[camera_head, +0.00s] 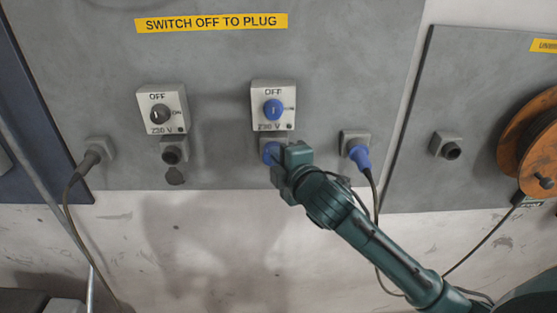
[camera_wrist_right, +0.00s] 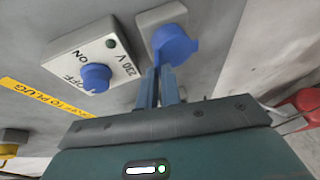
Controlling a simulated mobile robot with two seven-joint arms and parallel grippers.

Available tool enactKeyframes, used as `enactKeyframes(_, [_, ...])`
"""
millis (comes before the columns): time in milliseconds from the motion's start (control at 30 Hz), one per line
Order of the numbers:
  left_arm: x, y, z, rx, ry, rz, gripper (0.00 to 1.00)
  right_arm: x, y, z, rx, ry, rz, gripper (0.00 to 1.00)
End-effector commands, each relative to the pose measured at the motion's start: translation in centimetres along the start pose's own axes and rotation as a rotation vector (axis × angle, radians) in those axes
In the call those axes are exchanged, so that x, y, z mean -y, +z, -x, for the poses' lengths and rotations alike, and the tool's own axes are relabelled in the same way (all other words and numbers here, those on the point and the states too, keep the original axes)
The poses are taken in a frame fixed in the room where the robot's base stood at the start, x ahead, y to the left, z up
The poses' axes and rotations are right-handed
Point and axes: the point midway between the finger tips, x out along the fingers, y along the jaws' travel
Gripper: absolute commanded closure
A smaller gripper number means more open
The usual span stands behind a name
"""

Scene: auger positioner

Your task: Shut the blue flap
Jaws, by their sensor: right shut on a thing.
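The blue flap (camera_head: 269,151) is on a grey socket below the right-hand switch box, partly hidden by my right gripper (camera_head: 279,160). In the right wrist view the blue flap (camera_wrist_right: 173,44) shows as a round cap with a tab, over the front of its socket (camera_wrist_right: 158,17). The right gripper's two fingers (camera_wrist_right: 160,72) are close together at the tab and shut on it. I cannot tell whether the flap sits flush on the socket. My left gripper is not in view.
Above the flap is a switch box (camera_head: 287,117) with a blue knob (camera_head: 273,109). A blue plug (camera_head: 359,156) with a hanging cable is close on the right. An open dark socket (camera_head: 173,154) is to the left. A cable reel (camera_head: 530,145) stands far right.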

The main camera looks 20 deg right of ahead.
Motion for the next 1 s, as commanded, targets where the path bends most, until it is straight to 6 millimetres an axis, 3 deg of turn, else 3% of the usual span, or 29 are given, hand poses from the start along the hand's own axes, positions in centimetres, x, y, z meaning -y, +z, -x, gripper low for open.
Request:
enactKeyframes(300, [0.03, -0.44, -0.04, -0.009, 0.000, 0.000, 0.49, -0.15, 0.09, -0.05, 0.001, -0.007, -0.002, 1.00])
enactKeyframes(333, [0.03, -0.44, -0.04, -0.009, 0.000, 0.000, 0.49, -0.15, 0.09, -0.06, 0.001, -0.006, -0.002, 0.92])
enactKeyframes(600, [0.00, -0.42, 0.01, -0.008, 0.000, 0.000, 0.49, -0.11, 0.05, -0.05, 0.000, -0.007, -0.002, 0.73])
enactKeyframes(1000, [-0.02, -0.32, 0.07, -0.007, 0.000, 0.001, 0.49, -0.27, 0.18, -0.18, 0.000, -0.007, -0.002, 0.73])
